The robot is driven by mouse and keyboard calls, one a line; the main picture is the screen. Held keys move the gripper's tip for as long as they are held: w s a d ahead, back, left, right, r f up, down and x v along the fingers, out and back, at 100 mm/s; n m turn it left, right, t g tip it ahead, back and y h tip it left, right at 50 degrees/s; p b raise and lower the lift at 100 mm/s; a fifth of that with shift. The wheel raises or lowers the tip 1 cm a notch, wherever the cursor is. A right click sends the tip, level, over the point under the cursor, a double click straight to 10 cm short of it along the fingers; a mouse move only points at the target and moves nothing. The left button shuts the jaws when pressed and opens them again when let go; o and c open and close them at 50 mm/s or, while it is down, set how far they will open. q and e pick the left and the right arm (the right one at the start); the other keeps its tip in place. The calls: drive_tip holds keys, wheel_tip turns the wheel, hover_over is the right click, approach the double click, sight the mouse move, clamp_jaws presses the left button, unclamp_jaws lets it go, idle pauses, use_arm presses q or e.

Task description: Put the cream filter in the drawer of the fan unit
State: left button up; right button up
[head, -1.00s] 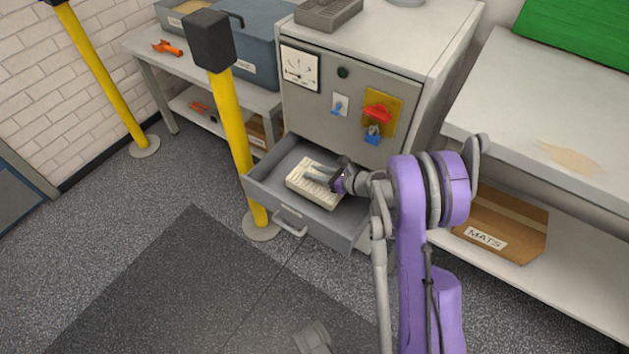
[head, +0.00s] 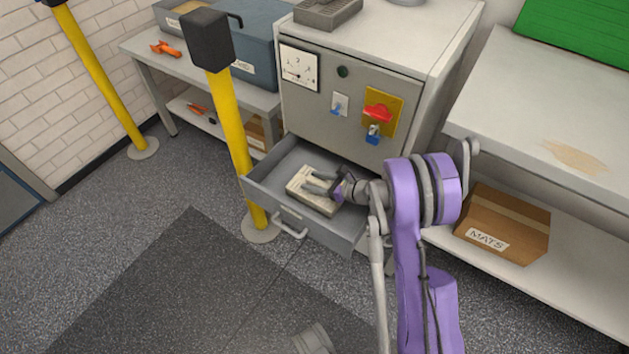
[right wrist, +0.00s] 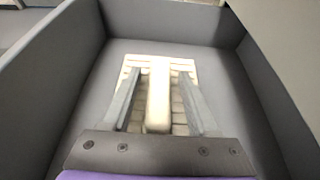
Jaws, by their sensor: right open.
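The cream filter (head: 312,190) is a ribbed block inside the open grey drawer (head: 345,232) of the fan unit (head: 335,115). My right gripper (head: 318,186) reaches into the drawer over the filter. In the right wrist view the filter (right wrist: 158,100) lies on the drawer floor with a raised bar along its middle. The fingers of the right gripper (right wrist: 158,98) are open, one on each side of that bar, with gaps showing between. Whether the fingertips touch the filter's surface I cannot tell. My left gripper is not in view.
A yellow post (head: 236,140) with a dark top stands left of the drawer. At right is a bench (head: 560,125) with a cardboard box (head: 505,225) labelled MATS on its lower shelf. A low table (head: 255,98) stands behind the post.

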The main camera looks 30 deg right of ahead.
drive_tip(key=shift+r, duration=0.1)
drive_tip(key=shift+s+r, duration=0.1)
drive_tip(key=shift+r, duration=0.1)
drive_tip(key=p+v, duration=0.2)
drive_tip(key=v, duration=0.9)
drive_tip(key=shift+s+d, duration=0.2)
drive_tip(key=shift+s, duration=0.05)
drive_tip(key=shift+c, duration=0.3)
idle(0.3)
